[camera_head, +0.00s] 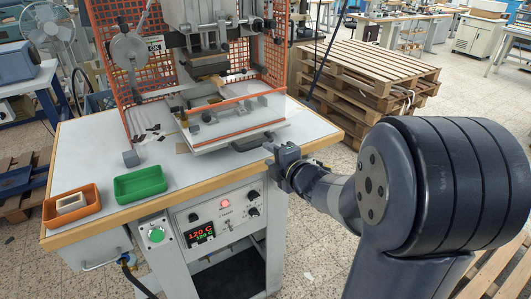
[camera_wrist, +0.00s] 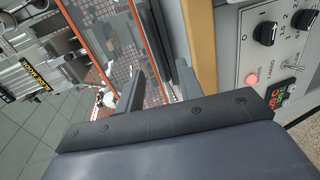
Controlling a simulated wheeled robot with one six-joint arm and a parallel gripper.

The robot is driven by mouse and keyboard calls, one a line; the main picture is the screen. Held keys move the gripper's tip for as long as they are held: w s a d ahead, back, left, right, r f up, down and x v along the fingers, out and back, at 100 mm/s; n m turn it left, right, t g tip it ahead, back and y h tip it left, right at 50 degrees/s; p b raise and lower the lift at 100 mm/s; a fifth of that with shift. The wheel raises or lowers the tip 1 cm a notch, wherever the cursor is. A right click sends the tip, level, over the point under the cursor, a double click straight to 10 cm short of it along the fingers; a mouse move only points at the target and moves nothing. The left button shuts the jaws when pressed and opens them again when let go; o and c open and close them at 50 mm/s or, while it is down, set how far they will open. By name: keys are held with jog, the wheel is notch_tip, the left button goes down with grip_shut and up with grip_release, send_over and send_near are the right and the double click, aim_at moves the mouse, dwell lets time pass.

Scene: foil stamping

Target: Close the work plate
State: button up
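The work plate (camera_head: 222,139) is a pale flat plate low in the press, sticking out toward the front of the table. A clear guard with orange edges (camera_head: 238,98) stands over it. A dark bar (camera_head: 256,142) lies by the plate's front right. My gripper (camera_head: 272,155) is at the table's front edge, just right of and below the plate. In the wrist view my gripper (camera_wrist: 158,72) shows two dark fingers set apart, with orange-edged parts of the press beyond them. I cannot tell whether either finger touches the plate or the bar.
A green tray (camera_head: 141,184) and an orange tray (camera_head: 70,215) with a pale block stand at the table's front left. A control panel (camera_head: 218,225) with a red display is below the table edge. Wooden pallets (camera_head: 367,75) are stacked behind.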

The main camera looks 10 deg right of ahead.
jog(key=shift+s, duration=0.15)
jog(key=shift+c, duration=0.3)
jog(key=shift+d+r+n, duration=0.1)
jog(key=shift+d+n, duration=0.1)
jog(key=shift+n, duration=0.2)
jog(key=c, duration=0.3)
jog(key=n, duration=0.1)
jog(key=d+n+b, duration=0.1)
jog(key=n, duration=0.1)
jog(key=r+n, duration=0.1)
jog(key=n, duration=0.1)
jog(key=shift+d+t+b, duration=0.15)
jog(key=shift+t+b, duration=0.2)
jog(key=shift+t, duration=0.05)
grip_shut()
jog(key=n+t+p, duration=0.2)
jog(key=n, duration=1)
send_near(256, 116)
jog(key=shift+y, duration=0.4)
jog(key=x, duration=0.6)
jog(key=shift+w+d, duration=0.1)
jog(key=shift+w, duration=0.35)
